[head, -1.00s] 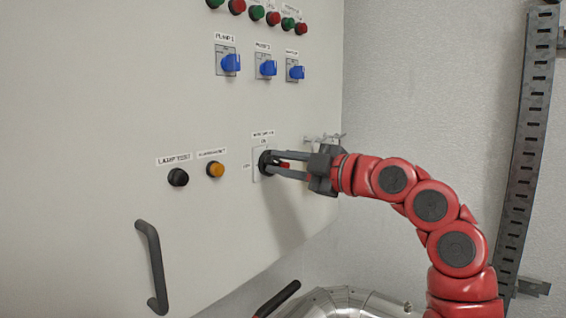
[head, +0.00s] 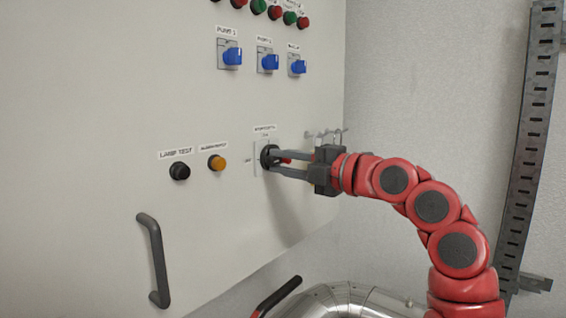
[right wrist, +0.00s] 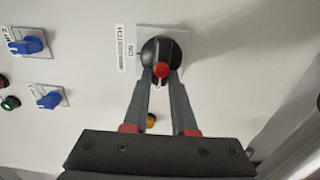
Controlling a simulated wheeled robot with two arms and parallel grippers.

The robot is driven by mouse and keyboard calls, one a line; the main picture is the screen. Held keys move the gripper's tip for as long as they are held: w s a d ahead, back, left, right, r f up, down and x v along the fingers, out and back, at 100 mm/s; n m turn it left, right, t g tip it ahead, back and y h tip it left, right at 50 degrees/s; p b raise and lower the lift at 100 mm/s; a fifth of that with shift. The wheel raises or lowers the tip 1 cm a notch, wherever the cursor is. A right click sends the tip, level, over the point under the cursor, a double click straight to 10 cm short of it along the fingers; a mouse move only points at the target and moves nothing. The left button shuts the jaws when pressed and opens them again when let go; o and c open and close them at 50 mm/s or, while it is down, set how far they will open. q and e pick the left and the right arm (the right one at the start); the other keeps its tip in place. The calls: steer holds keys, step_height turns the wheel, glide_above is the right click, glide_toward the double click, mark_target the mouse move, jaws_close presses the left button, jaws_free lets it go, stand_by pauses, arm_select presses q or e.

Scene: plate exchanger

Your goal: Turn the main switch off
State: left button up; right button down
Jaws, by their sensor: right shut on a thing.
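In the right wrist view the black knob (right wrist: 152,50) and red handle end (right wrist: 161,69) show between the fingertips. The fingers partly hide the switch, so I cannot tell its exact angle. My left gripper is not in view.
The black lamp test button (head: 179,171) and an orange button (head: 216,163) are left of the switch. Blue selector knobs (head: 270,63) are above. A dark door handle (head: 155,260) is lower left. Shiny metal pipework (head: 345,300) lies below my right arm.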

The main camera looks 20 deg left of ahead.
steer(key=shift+f, duration=0.1)
steer(key=c, duration=0.7)
jaws_free()
steer(key=shift+d, duration=0.1)
steer(key=shift+s+d, duration=0.1)
steer(key=shift+d, duration=0.2)
steer(key=b+v, duration=0.4)
steer(key=v, duration=1.2)
steer(key=shift+s+d+b, duration=0.1)
steer(key=shift+d+b, duration=0.2)
steer(key=shift+b, duration=0.1)
